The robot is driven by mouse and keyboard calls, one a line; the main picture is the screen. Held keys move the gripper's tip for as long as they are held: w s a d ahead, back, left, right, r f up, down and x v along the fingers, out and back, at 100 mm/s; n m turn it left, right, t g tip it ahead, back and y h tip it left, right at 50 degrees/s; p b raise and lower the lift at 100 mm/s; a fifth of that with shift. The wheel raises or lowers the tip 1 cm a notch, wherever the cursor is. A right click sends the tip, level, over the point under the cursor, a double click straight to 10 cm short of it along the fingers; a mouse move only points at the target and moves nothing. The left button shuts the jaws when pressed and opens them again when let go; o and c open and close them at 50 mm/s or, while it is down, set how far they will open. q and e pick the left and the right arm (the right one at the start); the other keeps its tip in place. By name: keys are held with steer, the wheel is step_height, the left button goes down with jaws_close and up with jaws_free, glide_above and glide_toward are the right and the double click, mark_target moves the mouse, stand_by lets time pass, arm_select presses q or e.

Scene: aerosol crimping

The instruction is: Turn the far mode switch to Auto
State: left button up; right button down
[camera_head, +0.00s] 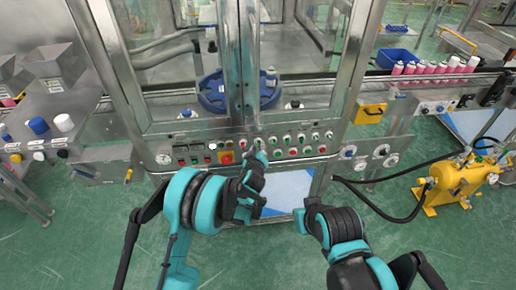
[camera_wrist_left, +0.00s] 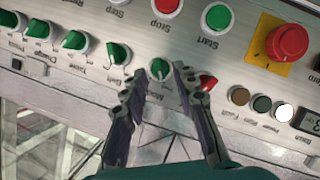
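The mode switch (camera_wrist_left: 160,69) is a small green knob on the metal control panel, its ridge roughly upright in the left wrist view. A partly covered label below it seems to read "Mode". My left gripper (camera_wrist_left: 158,78) is open, with one fingertip on each side of this knob. I cannot tell whether the fingers touch it. In the head view my left gripper (camera_head: 258,160) is at the panel and partly covers the knobs there. My right arm (camera_head: 345,225) is low in front of the machine; its fingers cannot be made out.
A red emergency button on yellow (camera_wrist_left: 288,42), a green start button (camera_wrist_left: 218,17) and several green knobs (camera_wrist_left: 75,40) surround the gripper. A yellow pump (camera_head: 458,182) with black hoses stands at right.

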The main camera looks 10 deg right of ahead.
arm_select(q)
steer(key=shift+x, duration=0.85)
jaws_close()
